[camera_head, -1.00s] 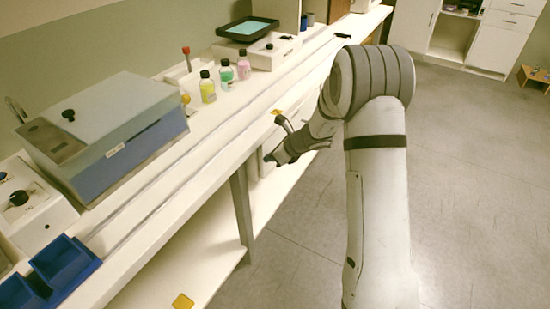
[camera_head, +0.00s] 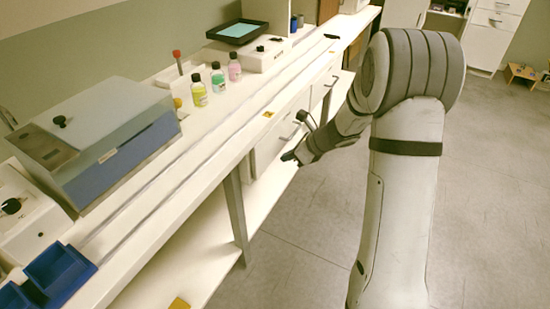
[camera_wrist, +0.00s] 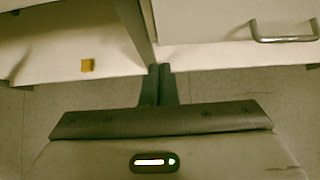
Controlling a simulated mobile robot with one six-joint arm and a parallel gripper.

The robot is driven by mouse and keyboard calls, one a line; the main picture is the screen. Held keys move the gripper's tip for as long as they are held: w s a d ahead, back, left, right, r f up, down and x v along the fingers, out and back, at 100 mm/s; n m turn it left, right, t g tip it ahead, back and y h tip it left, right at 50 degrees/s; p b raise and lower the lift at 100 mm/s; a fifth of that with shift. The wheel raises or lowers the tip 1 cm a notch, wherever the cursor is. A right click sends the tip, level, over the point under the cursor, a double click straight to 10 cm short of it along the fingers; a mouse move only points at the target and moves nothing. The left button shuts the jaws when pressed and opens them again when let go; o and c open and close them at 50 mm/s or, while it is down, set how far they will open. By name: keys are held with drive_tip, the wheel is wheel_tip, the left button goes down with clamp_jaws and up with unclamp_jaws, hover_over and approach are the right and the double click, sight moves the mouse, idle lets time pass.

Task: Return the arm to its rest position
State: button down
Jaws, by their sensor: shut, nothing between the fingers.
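My gripper (camera_head: 290,157) is in front of the long white bench, below its top edge and beside the cabinet fronts. In the wrist view my gripper (camera_wrist: 160,72) has its two fingers together with nothing between them. My arm bends down to it from the right side of the head view. Three small bottles with black caps stand upright in a row on the bench: a yellow one (camera_head: 199,91), a green one (camera_head: 217,79) and a pink one (camera_head: 234,69). The gripper is apart from them.
A grey-blue lidded box (camera_head: 110,140), blue trays (camera_head: 58,268) and a black tray with a teal surface (camera_head: 237,30) are on the bench (camera_head: 185,170). A lower shelf (camera_head: 190,262) holds a yellow piece (camera_wrist: 87,65). A drawer handle (camera_wrist: 284,32) is nearby. Open floor lies to the right.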

drive_tip(key=s+r+n+g+h+p, duration=0.2)
drive_tip(key=s+r+n+p, duration=0.4)
drive_tip(key=s+r+n, duration=0.7)
drive_tip(key=s+d+r+n+h+p, duration=0.2)
drive_tip(key=s+r+n, duration=0.3)
drive_tip(key=s, duration=0.3)
drive_tip(key=s+d+r+n+h+p, duration=0.3)
drive_tip(key=s+r+n, duration=0.3)
drive_tip(key=s, duration=0.3)
drive_tip(key=shift+s+r+n+h+p, duration=0.2)
drive_tip(key=shift+r+n+h+p, duration=0.1)
drive_tip(key=shift+r+p, duration=0.55)
drive_tip(key=shift+d, duration=0.15)
